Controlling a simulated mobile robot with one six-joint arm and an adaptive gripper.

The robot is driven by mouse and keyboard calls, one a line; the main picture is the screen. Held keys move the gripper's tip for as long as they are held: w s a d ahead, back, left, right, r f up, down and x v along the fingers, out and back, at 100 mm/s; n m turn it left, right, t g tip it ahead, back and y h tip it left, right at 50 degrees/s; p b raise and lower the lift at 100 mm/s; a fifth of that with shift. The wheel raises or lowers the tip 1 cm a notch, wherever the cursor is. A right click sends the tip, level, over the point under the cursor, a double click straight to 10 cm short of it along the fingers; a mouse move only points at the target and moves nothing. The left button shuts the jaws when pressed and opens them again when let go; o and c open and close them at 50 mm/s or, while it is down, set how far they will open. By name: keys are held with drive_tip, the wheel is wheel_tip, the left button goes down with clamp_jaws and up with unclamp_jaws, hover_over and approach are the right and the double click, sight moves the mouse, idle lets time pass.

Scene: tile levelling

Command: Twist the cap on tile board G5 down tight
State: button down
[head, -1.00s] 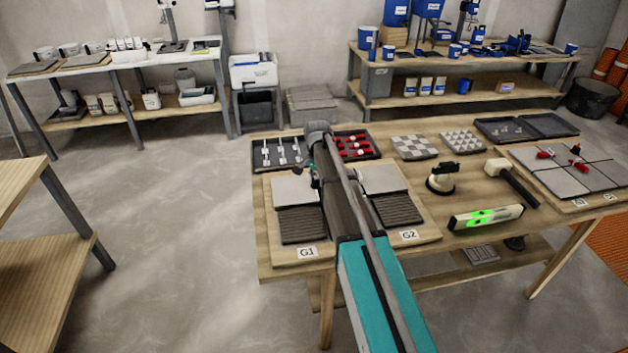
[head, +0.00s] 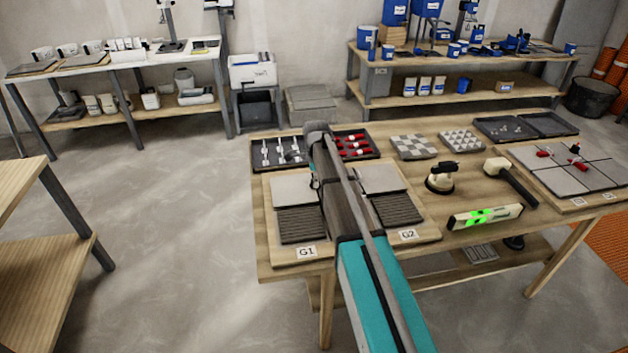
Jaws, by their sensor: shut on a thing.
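My arm (head: 345,195) reaches from the bottom of the head view over the near table, between the boards labelled G1 and G2. My gripper's jaws are hidden behind the arm; only a small dark piece (head: 315,183) shows at its left edge, and I cannot tell what it is. No label reads clearly as G5. A board (head: 578,202) at the table's right end has grey tiles, small unreadable labels and red caps (head: 577,166); one red piece (head: 544,153) lies at its left part. I cannot tell how tight any cap is.
The table holds a tray of white clips (head: 265,153), a tray of red pieces (head: 353,144), a suction cup (head: 441,180), a mallet (head: 511,180) and a green-lit level (head: 485,217). Open floor lies left of the table.

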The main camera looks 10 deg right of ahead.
drive_tip(key=m, duration=0.4)
drive_tip(key=shift+a+m, duration=0.2)
drive_tip(key=shift+m, duration=0.1)
drive_tip(key=m, duration=0.4)
drive_tip(key=shift+w, duration=0.1)
drive_tip(key=shift+m, duration=0.3)
drive_tip(key=shift+c, duration=2)
unclamp_jaws()
drive_tip(key=shift+o, duration=0.5)
drive_tip(key=shift+r, duration=0.1)
